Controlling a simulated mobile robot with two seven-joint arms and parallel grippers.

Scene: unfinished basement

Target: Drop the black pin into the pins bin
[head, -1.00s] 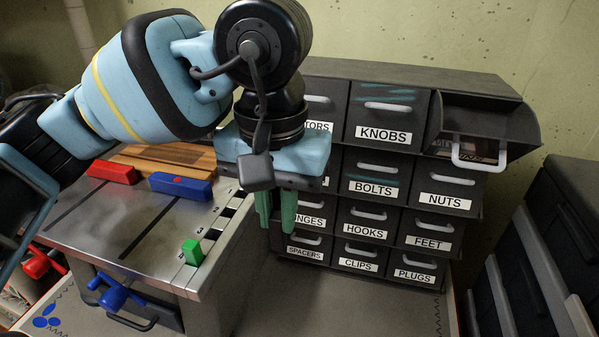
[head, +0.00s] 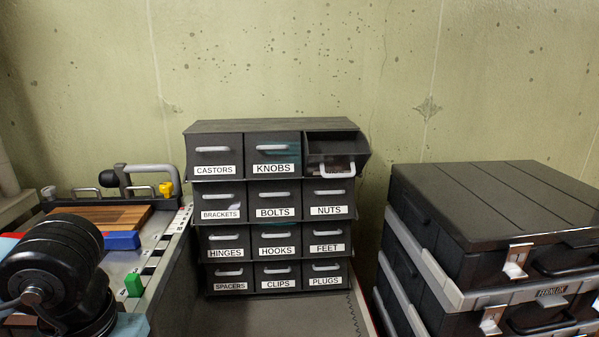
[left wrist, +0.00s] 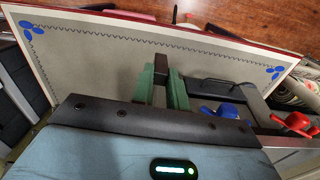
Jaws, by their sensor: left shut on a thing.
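My left gripper (left wrist: 161,82) shows in the left wrist view with its green fingers shut on a small dark block-like piece, the black pin (left wrist: 160,64). In the head view only my dark left arm joint shows at the lower left; the fingers and the pin are out of that view. The drawer cabinet (head: 290,126) stands at the middle. Its top right bin (head: 333,143) is pulled out and open at the top, with a light handle in front. I cannot read that bin's label. My right gripper is not in view.
Closed labelled drawers, such as KNOBS (head: 272,152) and NUTS (head: 328,197), fill the rest of the cabinet. Dark stacked cases (head: 490,205) stand to the right. A metal bench with a blue block (head: 121,240) and a green block (head: 134,285) is at the left.

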